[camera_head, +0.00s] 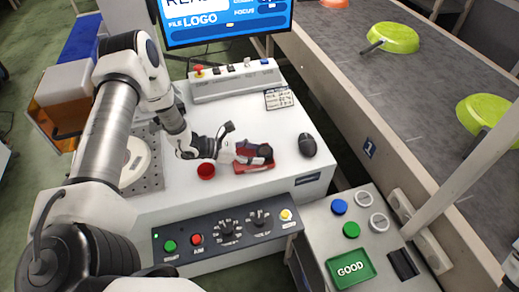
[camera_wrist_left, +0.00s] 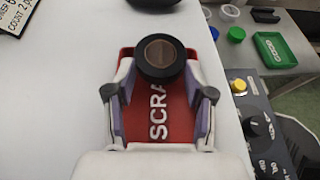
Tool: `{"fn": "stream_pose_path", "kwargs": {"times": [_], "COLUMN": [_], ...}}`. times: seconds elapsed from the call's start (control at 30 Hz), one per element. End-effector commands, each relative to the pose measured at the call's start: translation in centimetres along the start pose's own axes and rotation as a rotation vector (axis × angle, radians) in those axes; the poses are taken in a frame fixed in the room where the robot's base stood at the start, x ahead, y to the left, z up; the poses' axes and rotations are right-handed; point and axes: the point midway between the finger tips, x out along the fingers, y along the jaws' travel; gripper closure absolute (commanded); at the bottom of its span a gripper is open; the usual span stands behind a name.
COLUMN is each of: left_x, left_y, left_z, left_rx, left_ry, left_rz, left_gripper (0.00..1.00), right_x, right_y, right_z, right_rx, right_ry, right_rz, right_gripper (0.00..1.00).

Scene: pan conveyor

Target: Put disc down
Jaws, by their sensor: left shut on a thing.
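My left gripper (camera_head: 258,155) reaches in from the left over the white table. In the left wrist view the gripper (camera_wrist_left: 160,75) has its two fingers on either side of a black disc (camera_wrist_left: 160,58) with a brown centre, and it is shut on the disc. The disc also shows dark at the fingertips in the head view (camera_head: 265,151). Beneath it lies a red tray marked SCRAP (camera_wrist_left: 158,118), partly hidden by gripper and disc; its red edge shows in the head view (camera_head: 252,168). I cannot tell whether the disc touches the tray. My right gripper is not in view.
A black mouse (camera_head: 307,145) lies just right of the tray. A red round knob (camera_head: 206,171) stands left. A control panel (camera_head: 228,232) runs along the front. A green tray marked GOOD (camera_head: 350,268) is at the lower right. A conveyor (camera_head: 420,85) carries green pans.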

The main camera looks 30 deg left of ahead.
Motion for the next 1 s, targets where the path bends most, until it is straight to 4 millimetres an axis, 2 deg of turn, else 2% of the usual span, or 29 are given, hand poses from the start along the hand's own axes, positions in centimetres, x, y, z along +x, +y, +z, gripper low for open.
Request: {"fn": "stream_pose_path", "kwargs": {"times": [0.03,0.1,0.47,0.5,0.53,1.0], "left_x": [0.29,0.27,0.43,0.39,0.37,0.32], "left_y": [-0.20,-0.22,-0.19,-0.19,-0.19,-0.22], "left_z": [-0.98,-0.95,-1.35,-1.27,-1.22,-1.10], "left_rx": [-0.002,-0.002,-0.001,-0.001,-0.001,-0.001], "left_ry": [0.005,0.004,0.004,0.004,0.004,0.005], "left_rz": [0.002,0.004,0.004,0.004,0.004,0.003], "left_gripper": [0.91,1.00,1.00,0.41,0.36,0.36], "right_x": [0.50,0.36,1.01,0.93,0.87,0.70], "right_y": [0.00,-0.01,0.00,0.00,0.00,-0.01], "right_z": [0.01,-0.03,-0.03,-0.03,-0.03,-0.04], "right_rx": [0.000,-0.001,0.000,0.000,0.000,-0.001], "right_ry": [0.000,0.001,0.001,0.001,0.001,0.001], "right_rz": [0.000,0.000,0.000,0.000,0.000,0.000], "right_gripper": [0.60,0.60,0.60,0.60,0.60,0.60]}}
